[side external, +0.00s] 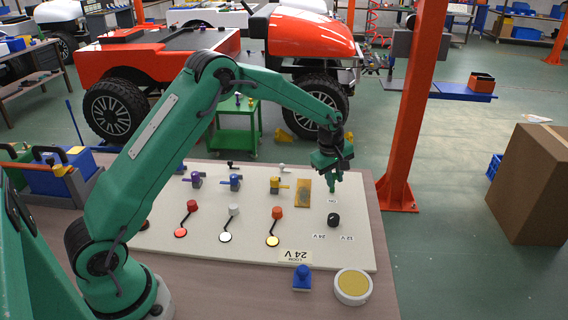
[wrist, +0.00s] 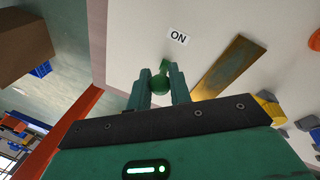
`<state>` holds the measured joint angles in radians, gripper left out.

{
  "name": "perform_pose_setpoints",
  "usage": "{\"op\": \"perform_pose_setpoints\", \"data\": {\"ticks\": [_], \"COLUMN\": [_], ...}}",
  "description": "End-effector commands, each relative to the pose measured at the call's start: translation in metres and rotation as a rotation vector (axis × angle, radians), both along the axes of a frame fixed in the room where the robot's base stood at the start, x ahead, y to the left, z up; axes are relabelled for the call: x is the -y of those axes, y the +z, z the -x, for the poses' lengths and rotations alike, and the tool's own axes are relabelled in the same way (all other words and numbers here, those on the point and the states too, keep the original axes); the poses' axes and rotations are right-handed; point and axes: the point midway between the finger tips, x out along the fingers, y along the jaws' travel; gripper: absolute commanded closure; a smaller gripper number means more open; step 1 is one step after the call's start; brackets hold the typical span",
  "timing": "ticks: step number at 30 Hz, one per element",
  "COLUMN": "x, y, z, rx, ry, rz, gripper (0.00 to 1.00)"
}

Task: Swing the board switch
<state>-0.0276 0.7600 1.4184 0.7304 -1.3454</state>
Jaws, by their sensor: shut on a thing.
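The board switch shows in the wrist view as a small green rounded handle (wrist: 160,84) with a pointed tip, beside a white ON label (wrist: 178,37). My gripper (wrist: 158,92) has its two fingers on either side of this handle and is shut on it. In the side external view my gripper (side external: 332,186) reaches down to the right part of the white board (side external: 345,250), just behind the small ON label (side external: 332,201). There the fingers hide most of the switch.
A brass plate (side external: 303,193) lies just left of my gripper. A yellow valve (side external: 276,185) and a black knob (side external: 333,220) are close by. A blue stamp-like block (side external: 302,279) and a round tin (side external: 352,287) stand at the table's front.

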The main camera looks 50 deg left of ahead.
Motion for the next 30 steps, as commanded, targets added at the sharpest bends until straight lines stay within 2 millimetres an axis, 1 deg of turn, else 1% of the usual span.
{"op": "perform_pose_setpoints", "data": {"ticks": [2,13,14,15,16,17,26,30], "x": [0.0033,0.0051,0.0051,0.0050,0.0049,0.0047,0.0038,0.0036], "y": [-0.0015,-0.0026,-0.0027,-0.0027,-0.0025,-0.0025,-0.0013,0.0032], "z": [0.0042,0.0060,0.0060,0.0059,0.0057,0.0055,0.0042,0.0049], "rx": [0.008,0.021,0.020,0.021,0.021,0.022,0.027,0.028], "ry": [-0.007,-0.012,-0.012,-0.012,-0.012,-0.012,-0.010,-0.010], "rz": [-0.001,-0.002,-0.002,-0.002,-0.002,-0.001,-0.002,-0.002], "gripper": [1.00,1.00,0.78,0.70,0.64,0.61,0.61,0.61]}}
